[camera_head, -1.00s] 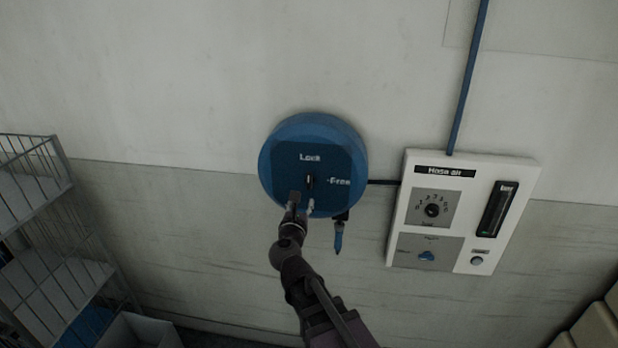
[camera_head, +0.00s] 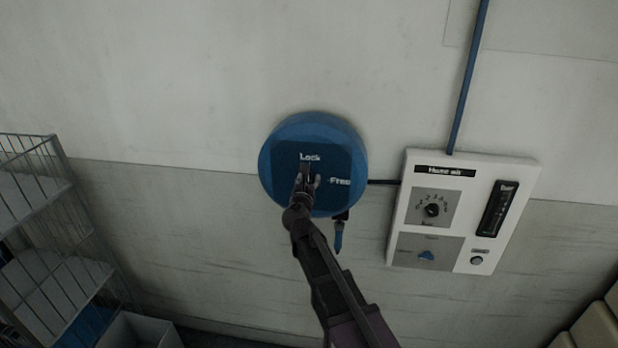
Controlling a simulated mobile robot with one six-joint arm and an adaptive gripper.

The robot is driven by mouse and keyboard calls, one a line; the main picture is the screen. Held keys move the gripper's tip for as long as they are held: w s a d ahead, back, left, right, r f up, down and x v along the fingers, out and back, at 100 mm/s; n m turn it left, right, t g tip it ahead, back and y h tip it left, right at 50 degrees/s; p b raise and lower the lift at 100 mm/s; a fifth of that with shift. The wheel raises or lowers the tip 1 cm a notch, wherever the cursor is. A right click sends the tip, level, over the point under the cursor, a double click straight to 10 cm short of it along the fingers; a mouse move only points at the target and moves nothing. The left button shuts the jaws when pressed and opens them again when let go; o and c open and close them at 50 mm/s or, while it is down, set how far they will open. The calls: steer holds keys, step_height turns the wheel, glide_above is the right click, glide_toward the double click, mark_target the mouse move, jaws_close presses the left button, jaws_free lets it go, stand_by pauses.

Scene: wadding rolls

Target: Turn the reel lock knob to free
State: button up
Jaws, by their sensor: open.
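The blue round reel (camera_head: 280,160) is on the wall at the middle of the view. Its dark face carries the labels "Lock" at the top and "Free" at the right. My gripper (camera_head: 309,176) is open in front of the face, just below the word "Lock", with a finger on either side of the knob's place. The knob is mostly hidden between and behind the fingers; a thin light line (camera_head: 310,170) shows there and points up toward "Lock". I cannot tell whether the fingers touch it.
A white hose air panel (camera_head: 478,165) with a dial and a blue knob is on the wall to the right. A blue hose end (camera_head: 339,237) hangs below the reel. A wire rack (camera_head: 45,240) stands at the left, with a pale bin (camera_head: 140,330) at its foot.

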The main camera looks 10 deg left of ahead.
steer(key=shift+w, duration=0.6)
jaws_close()
